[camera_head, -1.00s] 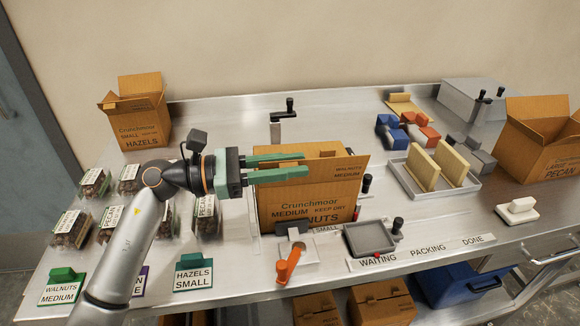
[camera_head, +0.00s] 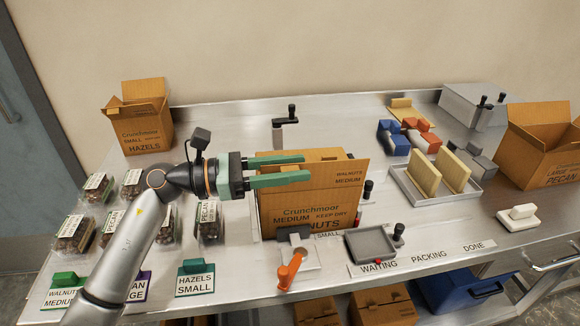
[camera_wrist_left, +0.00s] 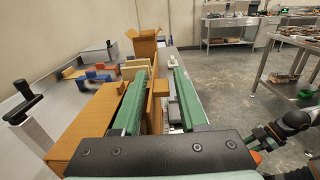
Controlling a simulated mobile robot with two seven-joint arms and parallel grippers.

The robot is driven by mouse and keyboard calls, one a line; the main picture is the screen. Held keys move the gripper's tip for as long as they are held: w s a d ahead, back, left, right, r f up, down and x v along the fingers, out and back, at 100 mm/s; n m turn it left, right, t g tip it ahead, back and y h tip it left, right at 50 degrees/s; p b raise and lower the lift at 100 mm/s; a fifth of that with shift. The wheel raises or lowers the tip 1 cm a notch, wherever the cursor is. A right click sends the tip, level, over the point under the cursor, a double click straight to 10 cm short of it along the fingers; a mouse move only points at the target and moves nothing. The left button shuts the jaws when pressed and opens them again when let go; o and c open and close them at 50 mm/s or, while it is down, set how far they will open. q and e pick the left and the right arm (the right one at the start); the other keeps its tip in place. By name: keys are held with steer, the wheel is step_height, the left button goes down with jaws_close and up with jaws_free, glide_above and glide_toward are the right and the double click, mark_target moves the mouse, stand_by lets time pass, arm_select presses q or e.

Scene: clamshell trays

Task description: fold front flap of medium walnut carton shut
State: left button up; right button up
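The medium walnut carton (camera_head: 300,215) stands upright on the steel bench in the middle of the head view. Its front flap (camera_head: 347,171), marked WALNUTS MEDIUM, stands up along the near edge. A flat brown top panel (camera_wrist_left: 88,128) shows behind it in the left wrist view. My left gripper (camera_head: 306,168) is open at the carton's top. One green finger is over the carton and the other is on the near side of the flap. In the wrist view the flap (camera_wrist_left: 156,88) runs between the spread fingers. I cannot tell whether either finger touches it.
Nut clamshells (camera_head: 210,222) lie left. A rack with tan panels (camera_head: 438,190) and the pecan carton (camera_head: 540,143) are right.

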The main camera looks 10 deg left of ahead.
arm_select(q)
steer(key=shift+o, duration=0.6)
arm_select(e)
steer(key=shift+a, duration=0.1)
arm_select(q)
steer(key=shift+a, duration=0.35)
steer(key=b+v, duration=0.2)
steer(key=v, duration=0.9)
steer(key=shift+s+a+b, duration=0.2)
steer(key=shift+a+b, duration=0.1)
steer(key=shift+a, duration=0.05)
arm_select(e)
steer(key=shift+w+a+f, duration=0.45)
steer(key=shift+a+f, duration=0.1)
steer(key=shift+a, duration=0.05)
